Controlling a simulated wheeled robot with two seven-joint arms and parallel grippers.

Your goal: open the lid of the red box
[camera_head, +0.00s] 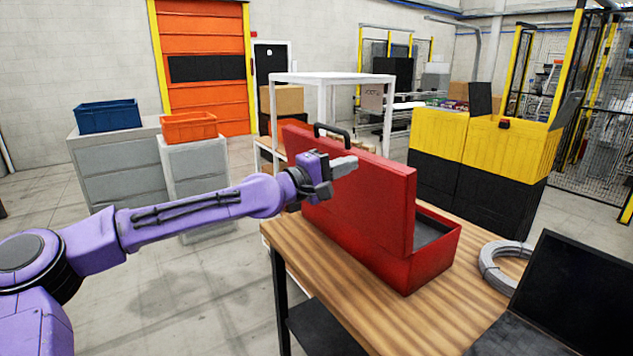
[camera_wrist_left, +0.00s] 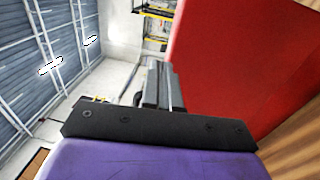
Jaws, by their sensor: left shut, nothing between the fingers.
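The red box (camera_head: 395,268) stands on the wooden table (camera_head: 318,292). Its lid (camera_head: 368,192) is raised to a nearly upright position, with a black handle (camera_head: 332,132) at its top edge. A dark interior shows at the right end of the box. My left gripper (camera_head: 350,165) is in front of the lid's near face, close to its upper left part; I cannot tell whether it touches. In the left wrist view the shut, empty fingers (camera_wrist_left: 158,85) are beside the red lid surface (camera_wrist_left: 235,70). My right gripper is not in view.
A grey coil (camera_head: 492,270) and a black laptop-like panel (camera_head: 570,290) are on the table's right side. A white shelf frame (camera_head: 330,78) stands behind the box. Yellow and black bins (camera_head: 510,150) stand at the back right.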

